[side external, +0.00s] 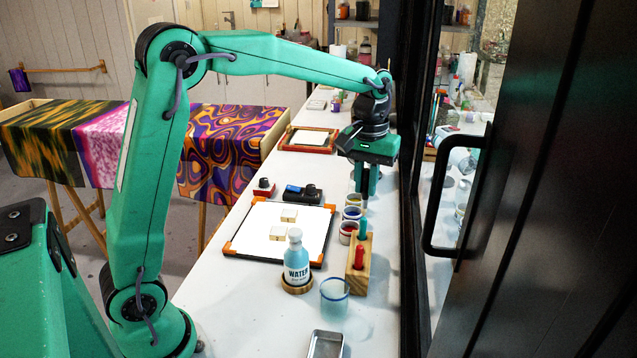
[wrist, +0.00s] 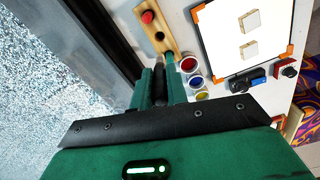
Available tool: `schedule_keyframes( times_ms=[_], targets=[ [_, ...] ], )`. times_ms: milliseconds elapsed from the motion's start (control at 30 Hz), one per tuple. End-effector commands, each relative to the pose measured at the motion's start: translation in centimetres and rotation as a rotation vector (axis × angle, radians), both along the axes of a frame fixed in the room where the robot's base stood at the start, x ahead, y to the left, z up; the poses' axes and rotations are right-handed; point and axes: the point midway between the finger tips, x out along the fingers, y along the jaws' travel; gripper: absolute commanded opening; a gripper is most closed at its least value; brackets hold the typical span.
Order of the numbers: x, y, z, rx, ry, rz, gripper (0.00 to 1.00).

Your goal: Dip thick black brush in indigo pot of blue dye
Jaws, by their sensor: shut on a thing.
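My gripper (side external: 366,188) points down over the table beside the row of dye pots. In the wrist view its two green fingers are closed around the thick black brush (wrist: 159,88). The brush's lower end is mostly hidden, so I cannot tell how low its tip is. The indigo pot of blue dye (side external: 352,213) stands between the red pot (side external: 347,231) and the yellow pot (side external: 354,199). In the wrist view the blue pot (wrist: 195,81) is right of the fingers, with the brush apart from it sideways.
A wooden brush rack (side external: 361,275) with a red and a green brush stands near the pots. A water bottle (side external: 297,262), a glass (side external: 334,298) and a framed white board (side external: 308,218) are close by. A dark glass door (side external: 412,180) borders the table's right side.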

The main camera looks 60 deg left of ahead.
Motion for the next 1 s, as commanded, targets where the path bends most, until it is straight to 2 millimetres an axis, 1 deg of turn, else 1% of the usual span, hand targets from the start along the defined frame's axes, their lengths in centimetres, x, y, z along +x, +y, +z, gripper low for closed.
schedule_keyframes(
  times_ms=[67, 267, 367, 600, 733, 1000],
  targets=[
    [0.8, 0.7, -0.3, 0.000, 0.006, 0.003, 0.01],
    [2.9, 2.8, 0.0, 0.000, 0.004, 0.003, 0.01],
    [4.2, 4.2, 0.0, 0.000, 0.004, 0.004, 0.01],
    [7.3, 8.7, 0.1, 0.000, 0.004, 0.005, 0.01],
    [8.5, 10.7, 0.0, 0.000, 0.004, 0.005, 0.01],
    [9.6, 13.3, -0.2, 0.000, 0.004, 0.003, 0.01]
  ],
)
